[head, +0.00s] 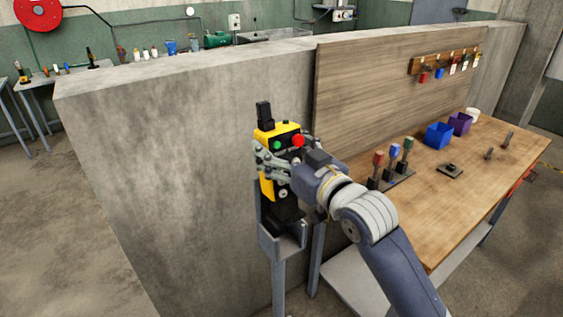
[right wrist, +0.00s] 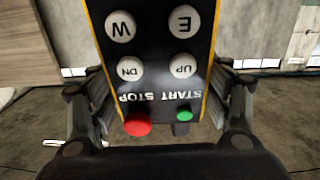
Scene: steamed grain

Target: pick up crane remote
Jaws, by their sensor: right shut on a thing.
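The crane remote (head: 266,188) is a yellow and black box with a red button and a green button at its top in the head view. It stands upright at a grey metal holder (head: 283,243) by the concrete wall; whether it still touches the holder I cannot tell. My right gripper (head: 277,163) is shut around the remote's sides. In the right wrist view the remote (right wrist: 152,50) fills the middle between the fingers, with white buttons marked W, E, DN and UP, and START STOP lettering upside down. My left gripper is not in view.
A wooden workbench (head: 490,185) stands at the right with a blue bin (head: 438,135), a purple bin (head: 460,123) and a rack of coloured-handled tools (head: 391,178). A low concrete wall (head: 180,170) runs behind the remote.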

